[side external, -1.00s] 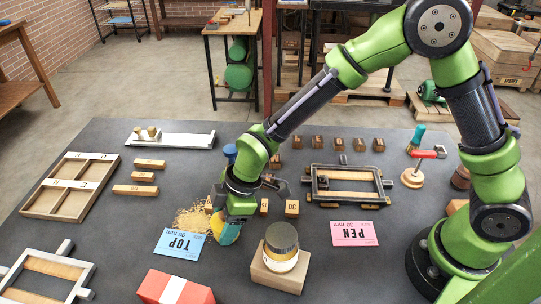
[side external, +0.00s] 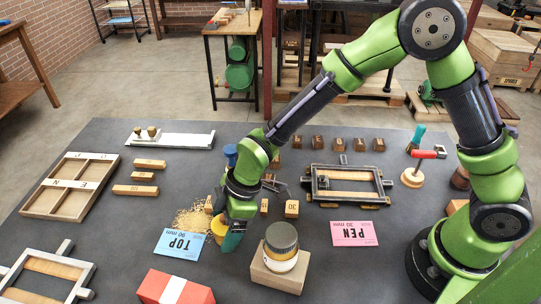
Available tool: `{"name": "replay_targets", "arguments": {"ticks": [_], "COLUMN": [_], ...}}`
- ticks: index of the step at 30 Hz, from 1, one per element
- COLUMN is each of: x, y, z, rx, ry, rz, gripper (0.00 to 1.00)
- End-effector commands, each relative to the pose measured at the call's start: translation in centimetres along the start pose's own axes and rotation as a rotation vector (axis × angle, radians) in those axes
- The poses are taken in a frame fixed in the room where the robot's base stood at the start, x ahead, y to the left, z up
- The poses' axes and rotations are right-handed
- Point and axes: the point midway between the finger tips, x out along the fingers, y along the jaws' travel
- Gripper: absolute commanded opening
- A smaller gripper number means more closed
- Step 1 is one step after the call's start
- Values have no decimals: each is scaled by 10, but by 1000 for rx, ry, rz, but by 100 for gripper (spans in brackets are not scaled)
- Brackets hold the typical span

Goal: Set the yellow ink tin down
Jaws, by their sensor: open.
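The yellow ink tin (side external: 217,229) stands on the dark table top, just right of the blue TOP card (side external: 180,242) and at the edge of a pile of straw-coloured shavings (side external: 191,219). It is partly hidden by my gripper. My gripper (side external: 229,237) points down right at the tin, and one teal fingertip shows low on the tin's right side. The other finger is hidden, so I cannot tell if the fingers touch the tin. The jaws are open.
A dark-lidded jar (side external: 281,247) stands on a wooden block (side external: 268,278) right of my gripper. A red box (side external: 160,287) lies in front. The pink PEN card (side external: 354,233) and a black-framed press (side external: 347,185) are to the right. Bare table lies between the blue card and the block.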

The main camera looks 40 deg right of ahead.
Motion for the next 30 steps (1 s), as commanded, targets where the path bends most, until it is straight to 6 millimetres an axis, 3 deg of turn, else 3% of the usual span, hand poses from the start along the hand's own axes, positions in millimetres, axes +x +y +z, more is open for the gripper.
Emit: {"name": "replay_targets", "arguments": {"ticks": [15, 23, 26, 30], "x": [-98, -125, -149, -206], "y": [1, 2, 8, 16], "z": [0, 2, 14, 50], "rx": [1, 21, 115, 395], "ry": [3, 2, 5, 38], "rz": [4, 14, 60, 177], "gripper": [85, 85, 85, 85]}}
